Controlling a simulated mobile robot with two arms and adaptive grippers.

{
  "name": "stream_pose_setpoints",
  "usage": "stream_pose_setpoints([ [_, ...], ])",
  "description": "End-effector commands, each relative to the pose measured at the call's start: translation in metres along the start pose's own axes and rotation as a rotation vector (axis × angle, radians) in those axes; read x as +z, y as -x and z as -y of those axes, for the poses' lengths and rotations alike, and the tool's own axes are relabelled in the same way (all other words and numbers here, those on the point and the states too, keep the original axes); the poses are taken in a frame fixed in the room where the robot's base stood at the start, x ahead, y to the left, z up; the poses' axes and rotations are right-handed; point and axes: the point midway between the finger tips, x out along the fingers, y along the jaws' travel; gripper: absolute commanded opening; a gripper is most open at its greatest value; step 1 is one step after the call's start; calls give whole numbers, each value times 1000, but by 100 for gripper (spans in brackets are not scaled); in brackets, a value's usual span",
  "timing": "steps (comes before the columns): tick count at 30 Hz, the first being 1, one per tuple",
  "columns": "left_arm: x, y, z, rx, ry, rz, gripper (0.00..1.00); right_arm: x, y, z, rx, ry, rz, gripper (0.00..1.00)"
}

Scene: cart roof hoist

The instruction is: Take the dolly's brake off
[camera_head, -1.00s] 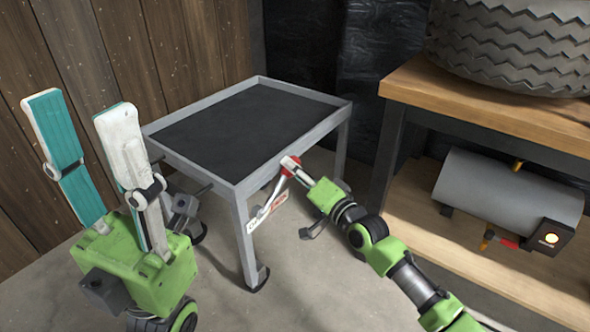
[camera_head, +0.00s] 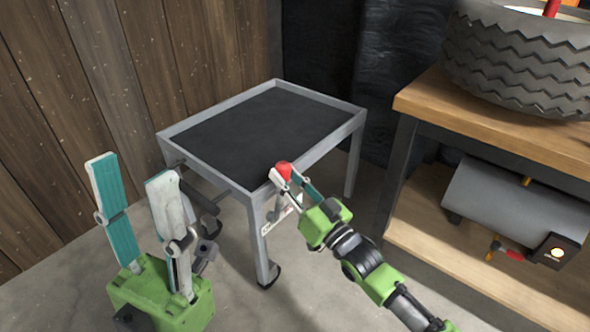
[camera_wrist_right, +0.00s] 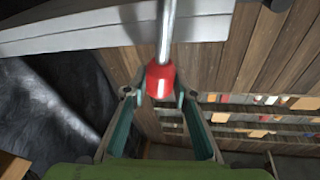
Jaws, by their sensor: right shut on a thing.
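The dolly (camera_head: 205,164) is a grey metal cart with a black top, standing by the wooden wall. Its brake lever is a metal rod with a red knob (camera_head: 284,170), at the cart's near right side. My right gripper (camera_head: 288,178) is shut on the red knob, just outside the rim. In the right wrist view the red knob (camera_wrist_right: 160,82) sits between the fingertips, with the rod running up from it. The gripper hides part of the lever in the head view. My left gripper (camera_head: 131,168) is open and empty, left of the cart.
A wooden workbench (camera_head: 500,125) stands at the right with a large tyre (camera_head: 520,62) on top. A grey cylinder tank (camera_head: 515,210) lies on its lower shelf (camera_head: 420,235). Floor in front of the cart is clear.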

Motion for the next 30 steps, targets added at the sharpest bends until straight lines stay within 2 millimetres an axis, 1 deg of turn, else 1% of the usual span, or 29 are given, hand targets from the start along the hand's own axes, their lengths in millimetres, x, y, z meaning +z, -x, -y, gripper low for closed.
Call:
stream_pose_setpoints([
  [1, -1, -4, 0, 0, 0, 0, 40, -1, 1, 6, -11, 28, -6, 0],
  [3, -1, -5, 0, 0, 0, 0, 40, 0, 2, 12, -22, 70, -13, 0],
  [12, -2, -9, 0, 0, 0, 0, 40, 2, 5, 28, -54, 187, -33, 0],
  [18, -2, -9, 0, 0, 1, 0, 40, 3, 6, 31, -62, 214, -37, 0],
  [29, -2, -9, 0, 0, 1, 1, 40, 4, 6, 32, -63, 219, -37, 0],
  [30, -2, -9, 0, 0, 1, 1, 40, 4, 6, 31, -63, 219, -36, 30],
])
